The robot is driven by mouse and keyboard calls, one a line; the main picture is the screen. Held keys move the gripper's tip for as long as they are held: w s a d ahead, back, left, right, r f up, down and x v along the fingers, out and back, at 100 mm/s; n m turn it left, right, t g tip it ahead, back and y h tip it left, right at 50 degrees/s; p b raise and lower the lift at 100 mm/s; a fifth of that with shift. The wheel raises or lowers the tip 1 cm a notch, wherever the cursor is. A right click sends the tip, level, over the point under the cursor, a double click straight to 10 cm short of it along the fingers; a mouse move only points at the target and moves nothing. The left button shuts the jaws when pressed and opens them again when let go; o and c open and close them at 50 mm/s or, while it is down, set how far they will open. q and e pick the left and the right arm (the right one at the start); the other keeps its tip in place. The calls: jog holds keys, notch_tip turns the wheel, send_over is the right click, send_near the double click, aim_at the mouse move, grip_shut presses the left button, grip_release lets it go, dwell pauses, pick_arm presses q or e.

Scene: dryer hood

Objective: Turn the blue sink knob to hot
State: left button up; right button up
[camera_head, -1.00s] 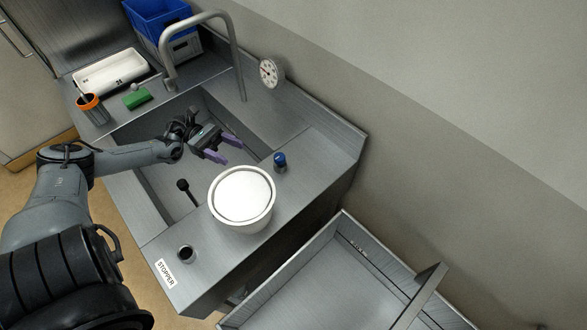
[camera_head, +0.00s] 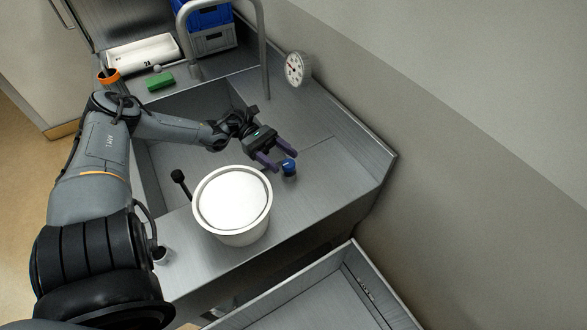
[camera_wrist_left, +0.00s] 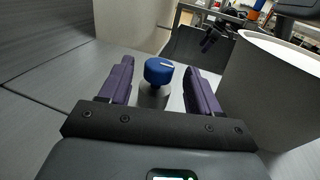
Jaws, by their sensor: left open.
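The blue sink knob (camera_head: 289,166) stands upright on a short metal post on the steel counter, right of the white bucket. In the left wrist view the knob (camera_wrist_left: 158,71) sits between and slightly beyond my two purple fingers, with a white mark on its top. My left gripper (camera_head: 280,160) is open, its fingertips close to the knob on its upper-left side. It also shows in the left wrist view (camera_wrist_left: 159,80), with a gap on both sides of the knob. I cannot tell whether a finger touches it.
A white bucket (camera_head: 233,234) stands close to the knob and gripper, on the left. The sink basin (camera_head: 160,165) lies under my left arm. A dial gauge (camera_head: 297,69) is at the back wall, beside the tall faucet (camera_head: 264,60). The counter right of the knob is clear.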

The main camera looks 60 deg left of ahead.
aim_at(293, 167)
pick_arm(q)
jog(key=shift+b+x, duration=0.7)
jog(key=shift+x, duration=1.85)
jog(key=c, duration=1)
jog(key=shift+r+n+t+p, duration=0.15)
jog(key=shift+n+t+p, duration=0.15)
jog(key=shift+t+p, duration=0.3)
jog(key=n+t+y+p, duration=0.1)
jog(key=n+t+p, duration=0.1)
jog(key=p, duration=0.1)
jog(key=n+t+y+p, duration=0.2)
jog(key=p, duration=0.2)
jog(key=n+t+y+p, duration=0.2)
jog(key=t+p, duration=0.1)
jog(key=p, duration=0.1)
jog(key=shift+w+a+r, duration=0.15)
jog(key=shift+w+a, duration=0.1)
jog(key=shift+w, duration=0.15)
jog(key=shift+w+a+f+n+t+y+p, duration=0.1)
jog(key=shift+n+t+y+p, duration=0.25)
jog(key=shift+y+p, duration=0.25)
jog(key=shift+a+f+n+t+y+p, duration=0.15)
jog(key=shift+n+t+y+p, duration=0.1)
jog(key=shift+t+y+p, duration=0.3)
jog(key=shift+d, duration=0.1)
